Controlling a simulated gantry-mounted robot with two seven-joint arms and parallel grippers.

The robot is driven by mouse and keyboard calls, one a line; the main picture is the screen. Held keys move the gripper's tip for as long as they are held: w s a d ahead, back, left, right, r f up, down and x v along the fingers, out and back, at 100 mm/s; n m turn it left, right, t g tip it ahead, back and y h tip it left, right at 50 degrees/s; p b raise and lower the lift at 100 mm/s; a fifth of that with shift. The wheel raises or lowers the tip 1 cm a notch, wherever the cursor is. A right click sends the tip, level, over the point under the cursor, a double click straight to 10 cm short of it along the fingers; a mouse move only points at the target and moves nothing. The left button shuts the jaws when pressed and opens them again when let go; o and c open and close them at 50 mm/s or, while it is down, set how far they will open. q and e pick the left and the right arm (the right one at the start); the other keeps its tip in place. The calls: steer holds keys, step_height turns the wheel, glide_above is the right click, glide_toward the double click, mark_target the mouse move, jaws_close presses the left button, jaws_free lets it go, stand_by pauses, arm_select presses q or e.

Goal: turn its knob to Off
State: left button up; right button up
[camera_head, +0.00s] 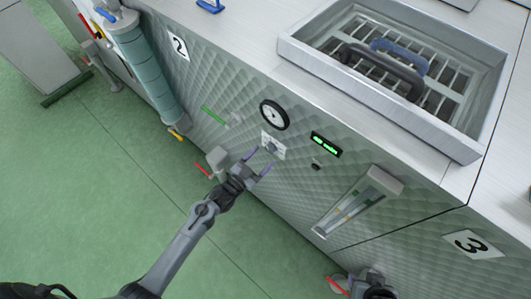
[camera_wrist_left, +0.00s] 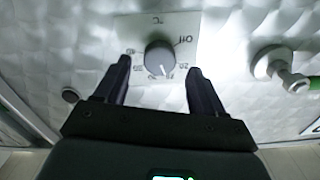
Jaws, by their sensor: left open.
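The knob (camera_wrist_left: 160,57) is a round grey dial on a white square plate (camera_wrist_left: 128,28) marked °C. "Off" is printed at its upper right in the left wrist view, with numbers around the rest. The knob's white pointer line points down in that view, towards the numbers and away from Off. In the head view the plate (camera_head: 273,145) sits on the quilted metal front below a round gauge. My left gripper (camera_head: 259,161) is open in front of the plate. In the left wrist view its fingers (camera_wrist_left: 159,66) stand on either side of the knob, with gaps visible.
A round gauge (camera_head: 274,115) and a green display (camera_head: 326,144) are near the plate. A red-handled valve (camera_head: 203,170) lies lower left. A sight glass (camera_head: 352,205) is to the right. An open basin (camera_head: 450,141) with a grate is on top. Green floor lies in front.

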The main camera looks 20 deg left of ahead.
mark_target(271, 148)
arm_select(q)
steer(key=shift+x, duration=1.4)
steer(key=c, duration=1.1)
steer(key=shift+o, duration=0.2)
